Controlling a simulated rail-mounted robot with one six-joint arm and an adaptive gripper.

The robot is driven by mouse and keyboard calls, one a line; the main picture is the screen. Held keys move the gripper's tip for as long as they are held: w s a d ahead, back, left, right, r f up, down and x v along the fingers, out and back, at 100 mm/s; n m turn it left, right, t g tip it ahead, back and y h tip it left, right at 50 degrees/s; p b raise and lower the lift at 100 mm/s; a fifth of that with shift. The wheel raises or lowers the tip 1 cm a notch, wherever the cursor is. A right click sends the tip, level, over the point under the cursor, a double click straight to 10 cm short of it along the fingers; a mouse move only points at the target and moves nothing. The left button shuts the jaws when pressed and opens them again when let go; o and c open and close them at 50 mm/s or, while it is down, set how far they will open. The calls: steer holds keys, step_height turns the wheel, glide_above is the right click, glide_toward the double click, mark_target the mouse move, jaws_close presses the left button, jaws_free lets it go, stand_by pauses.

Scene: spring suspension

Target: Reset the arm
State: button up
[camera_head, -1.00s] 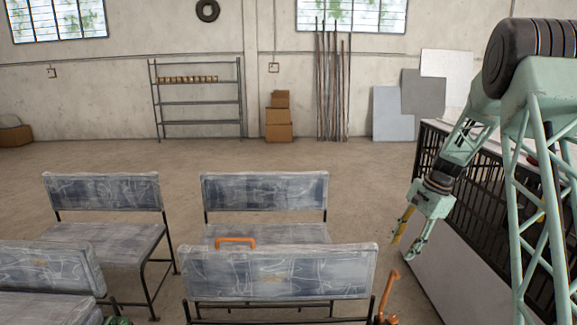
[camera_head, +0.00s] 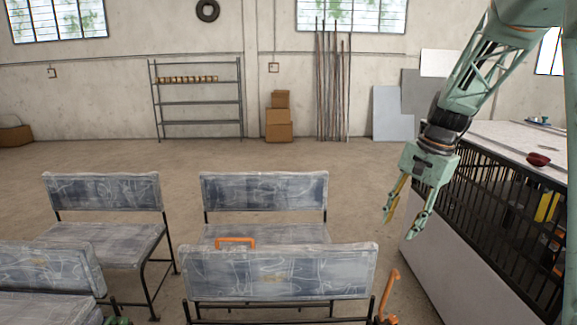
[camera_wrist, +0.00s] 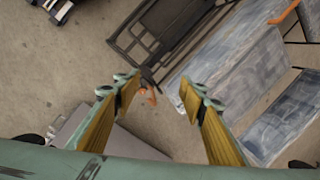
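My gripper (camera_head: 405,220) hangs at the right in the head view, with its fingers pointing down. It is left of the white-topped counter and above the floor. In the wrist view my gripper (camera_wrist: 158,92) shows two yellow-padded fingers set well apart, with nothing held between them. My arm reaches down to it from the upper right. Beyond the fingers the wrist view shows floor, a dark frame and a bench.
The counter (camera_head: 440,262) with dark slatted sides stands at the right, a red bowl (camera_head: 538,159) on top. An orange handle (camera_head: 389,292) rises beside the front bench. The floor (camera_head: 330,157) behind is clear.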

steer(key=s+a+r+n, duration=0.2)
steer(key=s+a+r, duration=0.15)
steer(key=s, duration=0.45)
steer(key=s+a+r+n+t+h, duration=0.1)
steer(key=s+a+r, duration=0.1)
steer(key=s+r, duration=0.4)
steer(key=s+a+r+n, duration=0.2)
steer(key=s+a+r, duration=0.15)
steer(key=s, duration=0.55)
steer(key=s+a+f+n+t+h, duration=0.1)
steer(key=s+n, duration=0.4)
steer(key=s, duration=1.8)
steer(key=shift+s+a+t, duration=0.25)
steer(key=shift+a+t, duration=0.15)
steer(key=shift+a, duration=0.2)
steer(key=shift+c, duration=0.9)
steer(key=shift+c, duration=1.4)
steer(key=shift+a, duration=0.1)
steer(key=shift+c, duration=0.4)
